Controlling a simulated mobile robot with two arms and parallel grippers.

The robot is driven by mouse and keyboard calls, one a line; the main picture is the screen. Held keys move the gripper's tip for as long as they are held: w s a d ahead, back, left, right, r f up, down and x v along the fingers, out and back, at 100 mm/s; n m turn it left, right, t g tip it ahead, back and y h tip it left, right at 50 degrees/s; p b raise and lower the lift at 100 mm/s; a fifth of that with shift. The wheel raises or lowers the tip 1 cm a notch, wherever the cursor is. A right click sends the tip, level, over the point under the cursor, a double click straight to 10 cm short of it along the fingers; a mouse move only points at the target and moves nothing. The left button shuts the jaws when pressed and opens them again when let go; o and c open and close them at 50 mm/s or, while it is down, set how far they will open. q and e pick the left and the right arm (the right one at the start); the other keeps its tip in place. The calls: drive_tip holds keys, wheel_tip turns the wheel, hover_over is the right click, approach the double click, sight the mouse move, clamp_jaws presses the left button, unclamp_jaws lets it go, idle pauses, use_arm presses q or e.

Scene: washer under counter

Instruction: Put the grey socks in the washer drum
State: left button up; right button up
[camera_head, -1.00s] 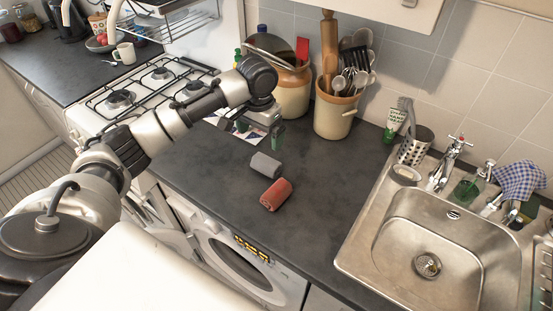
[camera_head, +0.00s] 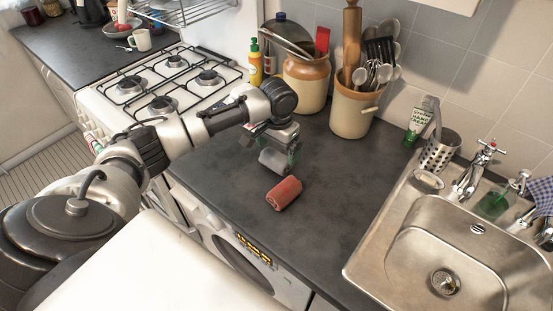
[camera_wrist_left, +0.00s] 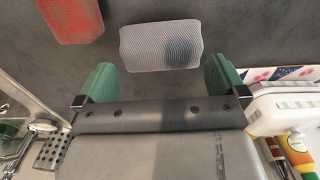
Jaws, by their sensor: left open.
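The grey socks (camera_head: 275,162), a rolled bundle, lie on the dark counter (camera_head: 330,205). In the left wrist view the grey socks (camera_wrist_left: 161,46) sit just past and between the two green fingertips. My left gripper (camera_head: 276,150) is over them, open, and does not hold them; it also shows in the left wrist view (camera_wrist_left: 160,80). The washer (camera_head: 262,268) stands under the counter, with its round front partly visible below the edge. The inside of its drum is hidden. My right gripper is not in view.
A red rolled bundle (camera_head: 284,193) lies close to the grey socks; it also shows in the left wrist view (camera_wrist_left: 72,18). Utensil crocks (camera_head: 352,108) stand behind. A gas hob (camera_head: 160,85) is at the left, a steel sink (camera_head: 440,260) at the right. The counter between is clear.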

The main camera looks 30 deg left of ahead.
sight(276, 153)
use_arm(q)
drive_tip(key=shift+s+a+f+p, duration=0.15)
drive_tip(key=shift+f+p, duration=0.55)
drive_tip(key=shift+f, duration=1.9)
drive_tip(key=shift+c, duration=0.3)
drive_tip(key=c, duration=0.6)
drive_tip(key=shift+o, duration=0.2)
drive_tip(key=shift+r, duration=0.15)
